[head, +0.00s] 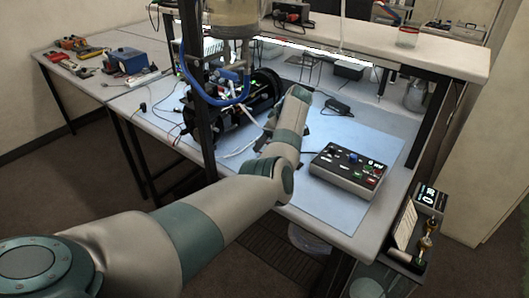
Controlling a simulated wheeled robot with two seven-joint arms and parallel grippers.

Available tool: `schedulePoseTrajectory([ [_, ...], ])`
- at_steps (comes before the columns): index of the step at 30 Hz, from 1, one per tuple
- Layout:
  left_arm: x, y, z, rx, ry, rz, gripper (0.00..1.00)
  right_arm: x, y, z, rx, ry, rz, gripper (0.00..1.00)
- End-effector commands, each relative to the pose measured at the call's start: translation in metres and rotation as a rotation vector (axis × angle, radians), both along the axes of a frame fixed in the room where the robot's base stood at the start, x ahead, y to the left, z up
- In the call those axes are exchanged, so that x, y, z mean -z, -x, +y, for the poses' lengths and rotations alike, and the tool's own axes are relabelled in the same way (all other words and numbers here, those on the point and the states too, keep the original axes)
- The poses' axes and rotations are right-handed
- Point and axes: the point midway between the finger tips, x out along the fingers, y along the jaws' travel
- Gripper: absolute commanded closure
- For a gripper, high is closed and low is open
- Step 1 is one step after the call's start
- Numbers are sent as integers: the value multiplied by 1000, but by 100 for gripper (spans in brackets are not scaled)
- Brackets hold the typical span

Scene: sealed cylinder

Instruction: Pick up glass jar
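A small clear glass jar (407,37) with a reddish band near its top stands upright on the raised white shelf at the upper right. My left arm comes in from the lower left and reaches over the workbench. Its last links end near the middle of the bench, well to the left of the jar and apart from it. The fingers of my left gripper are hidden behind the arm, with only dark bits showing beside it, so its opening cannot be seen. My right gripper is not in view.
A control box (350,169) with buttons sits on the blue mat (290,195). A black cylinder machine (232,105) with cables stands left of the arm. A dark post (197,90) rises in front of the bench. A rounded glass vessel (415,96) is below the shelf.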

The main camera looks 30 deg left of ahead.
Motion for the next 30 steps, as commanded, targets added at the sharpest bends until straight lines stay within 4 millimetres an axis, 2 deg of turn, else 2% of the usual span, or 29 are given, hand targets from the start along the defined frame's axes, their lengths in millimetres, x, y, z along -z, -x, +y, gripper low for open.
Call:
schedulePoseTrajectory([
  [1, 0, 0, 0, 0, 0, 0, 47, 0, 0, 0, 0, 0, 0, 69],
  [6, 0, 0, 0, 0, 0, 0, 87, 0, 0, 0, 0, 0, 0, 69],
  [7, -1, 0, 0, 0, -1, -1, 90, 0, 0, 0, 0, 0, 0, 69],
  [14, -1, -1, 0, 0, -1, -1, 90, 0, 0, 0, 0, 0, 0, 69],
  [19, -9, -1, 0, 1, -2, -3, 90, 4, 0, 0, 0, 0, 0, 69],
  [23, -23, -1, 0, -1, -2, -6, 90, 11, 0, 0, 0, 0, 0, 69],
  [30, -62, -1, 0, -1, -2, -6, 90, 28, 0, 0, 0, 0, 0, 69],
])
